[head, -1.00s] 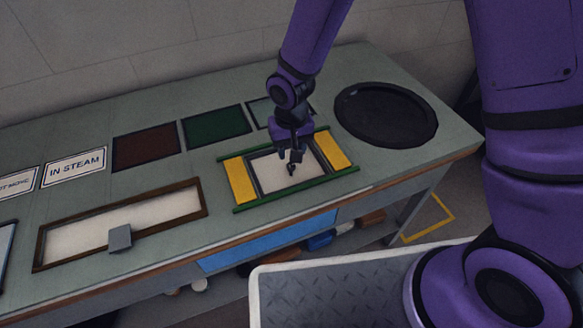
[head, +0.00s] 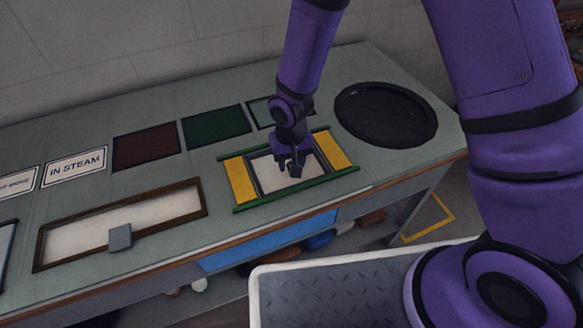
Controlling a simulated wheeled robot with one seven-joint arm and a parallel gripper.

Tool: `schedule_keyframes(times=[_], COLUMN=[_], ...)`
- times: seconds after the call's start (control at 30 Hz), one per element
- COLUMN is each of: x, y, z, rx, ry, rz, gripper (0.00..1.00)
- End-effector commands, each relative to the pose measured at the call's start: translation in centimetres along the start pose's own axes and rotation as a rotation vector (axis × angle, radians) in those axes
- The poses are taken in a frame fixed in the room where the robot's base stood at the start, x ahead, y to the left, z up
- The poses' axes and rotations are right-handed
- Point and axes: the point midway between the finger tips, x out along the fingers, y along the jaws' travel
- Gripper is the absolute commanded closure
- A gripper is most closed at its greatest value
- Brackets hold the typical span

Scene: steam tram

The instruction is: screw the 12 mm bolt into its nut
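My gripper (head: 292,170) points down over the pale panel of the green and yellow framed board (head: 241,181) on the workbench. Something small and dark shows at the fingertips, but it is too small to tell from the fingers. I cannot make out the bolt or the nut. The fingers and wrist hide part of the pale panel. Whether the fingers are apart or closed on something is not clear.
The bench (head: 180,168) also bears a black round tray (head: 386,115) at right, brown (head: 146,147) and green (head: 217,127) panels behind, a wooden-framed pale board (head: 80,236) with a grey block (head: 120,237), and an "IN STEAM" sign (head: 74,167). A blue panel (head: 266,242) is on the bench front.

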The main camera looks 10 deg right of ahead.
Motion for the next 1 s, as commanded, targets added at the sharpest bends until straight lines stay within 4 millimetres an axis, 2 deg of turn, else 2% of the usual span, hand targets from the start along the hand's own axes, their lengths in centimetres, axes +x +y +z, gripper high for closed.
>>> schedule_keyframes(times=[0.2, 0.87, 0.9, 1.0], x=[0.59, 0.56, 0.56, 0.56], y=[0.02, 0.03, 0.03, 0.03], z=[0.01, 0.03, 0.03, 0.03], rx=[0.000, 0.000, 0.000, 0.000], ry=[0.000, 0.000, 0.000, 0.000], rz=[0.000, 0.000, 0.000, 0.000], gripper=[0.58, 0.58, 0.60, 0.83])
